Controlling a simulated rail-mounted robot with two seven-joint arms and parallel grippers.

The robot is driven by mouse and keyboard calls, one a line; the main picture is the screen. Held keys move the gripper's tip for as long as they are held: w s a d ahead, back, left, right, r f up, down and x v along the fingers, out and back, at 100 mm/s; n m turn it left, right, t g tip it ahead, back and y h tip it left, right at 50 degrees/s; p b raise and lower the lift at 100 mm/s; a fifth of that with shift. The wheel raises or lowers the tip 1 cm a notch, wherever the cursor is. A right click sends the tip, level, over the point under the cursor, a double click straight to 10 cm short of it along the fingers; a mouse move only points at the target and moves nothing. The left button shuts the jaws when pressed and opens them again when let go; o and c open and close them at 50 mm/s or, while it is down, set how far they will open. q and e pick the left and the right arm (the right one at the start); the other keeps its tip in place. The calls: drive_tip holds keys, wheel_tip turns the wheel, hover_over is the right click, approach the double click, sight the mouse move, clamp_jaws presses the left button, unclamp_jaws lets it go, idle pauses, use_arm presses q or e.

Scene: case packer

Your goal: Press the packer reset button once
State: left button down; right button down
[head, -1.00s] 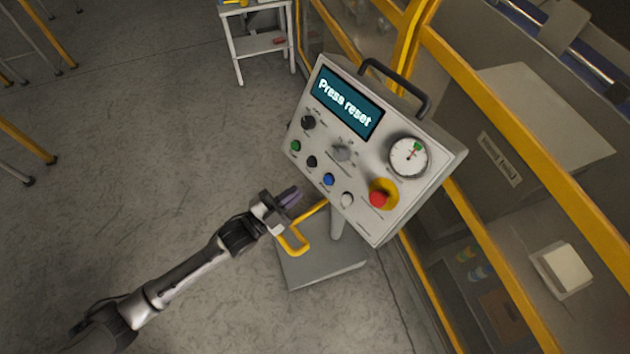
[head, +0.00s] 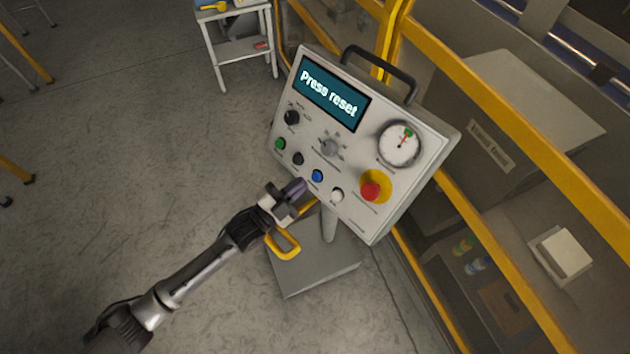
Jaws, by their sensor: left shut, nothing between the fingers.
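The control panel (head: 345,205) stands tilted on a pedestal in the head view, its screen (head: 331,93) reading "Press reset". Its lower row has a green button (head: 280,144), a black button (head: 298,158), a blue button (head: 317,176) and a white button (head: 337,195). Their small labels are too blurred to read, so I cannot tell which is reset. My left gripper (head: 298,187) is shut and empty, its fingertips just below and left of the blue button. I cannot tell whether they touch the panel. My right gripper is not in view.
A red knob on a yellow base (head: 371,190), a dial gauge (head: 400,144) and two rotary knobs share the panel. A yellow bracket (head: 284,247) sticks out below it. Yellow-framed guarding (head: 480,205) stands close on the right.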

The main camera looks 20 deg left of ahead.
sight(316, 177)
use_arm(q)
drive_tip(key=shift+w+d+f+b, duration=0.3)
drive_tip(key=shift+w+f+b, duration=0.05)
drive_tip(key=shift+w, duration=0.15)
drive_tip(key=shift+w+d+f+b, duration=0.3)
drive_tip(key=shift+w, duration=0.15)
idle(0.7)
idle(0.8)
drive_tip(key=shift+w+f, duration=0.1)
drive_tip(key=shift+w+d+f, duration=0.1)
drive_tip(key=shift+w+d, duration=0.05)
drive_tip(key=shift+w, duration=0.05)
idle(0.4)
